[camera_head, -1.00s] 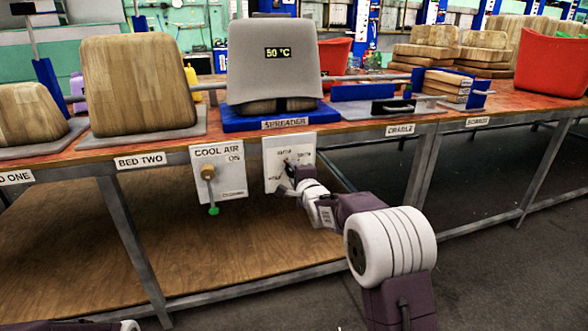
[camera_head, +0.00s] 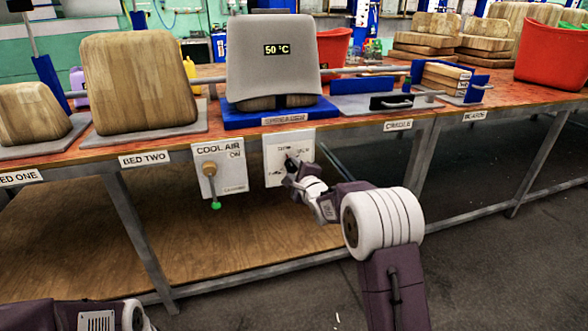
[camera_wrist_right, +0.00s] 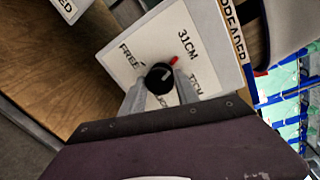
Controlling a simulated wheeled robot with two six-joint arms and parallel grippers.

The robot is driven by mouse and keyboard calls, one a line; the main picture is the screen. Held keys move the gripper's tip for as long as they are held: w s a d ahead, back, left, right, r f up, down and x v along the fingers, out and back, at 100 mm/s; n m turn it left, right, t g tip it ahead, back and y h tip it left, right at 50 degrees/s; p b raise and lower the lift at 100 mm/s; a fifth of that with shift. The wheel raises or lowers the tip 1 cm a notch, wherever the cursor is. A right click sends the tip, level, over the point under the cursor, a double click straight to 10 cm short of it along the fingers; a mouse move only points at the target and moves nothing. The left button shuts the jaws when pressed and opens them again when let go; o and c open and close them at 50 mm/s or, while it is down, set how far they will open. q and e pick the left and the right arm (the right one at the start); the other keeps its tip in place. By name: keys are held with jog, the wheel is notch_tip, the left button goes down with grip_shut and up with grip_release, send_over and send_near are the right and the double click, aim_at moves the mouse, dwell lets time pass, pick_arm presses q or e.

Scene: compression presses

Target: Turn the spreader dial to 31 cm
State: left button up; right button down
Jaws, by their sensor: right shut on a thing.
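The spreader dial is a black round knob (camera_wrist_right: 160,77) on a white panel (camera_head: 277,174) under the table's front edge. In the right wrist view the panel shows the words FREE and 31CM and another cm mark partly covered by a finger; a further label is mostly hidden. A small red mark shows at the knob's edge on the side toward 31CM; I cannot tell the exact setting. My right gripper (camera_wrist_right: 162,86) is shut on the knob, one finger on each side. In the head view it (camera_head: 291,172) covers part of the panel. My left gripper is out of view.
The grey spreader (camera_head: 272,75) stands on a blue base (camera_head: 250,119) above the panel and reads 50 °C. A COOL AIR panel (camera_head: 230,178) with a lever (camera_head: 210,180) is just left. The wooden lower shelf (camera_head: 90,255) lies below. Open floor is at right.

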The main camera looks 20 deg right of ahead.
jog(key=shift+f, duration=0.25)
jog(key=c, duration=0.9)
grip_release()
jog(key=shift+r, duration=0.1)
jog(key=shift+s+r, duration=0.1)
jog(key=shift+s+r+p, duration=0.1)
jog(key=shift+s+p, duration=0.2)
jog(key=s+p, duration=0.1)
jog(key=s, duration=0.1)
jog(key=s+p, duration=0.1)
jog(key=s, duration=0.2)
jog(key=s+r+p, duration=0.1)
jog(key=s, duration=0.2)
jog(key=shift+s+d, duration=0.1)
jog(key=shift+d, duration=0.2)
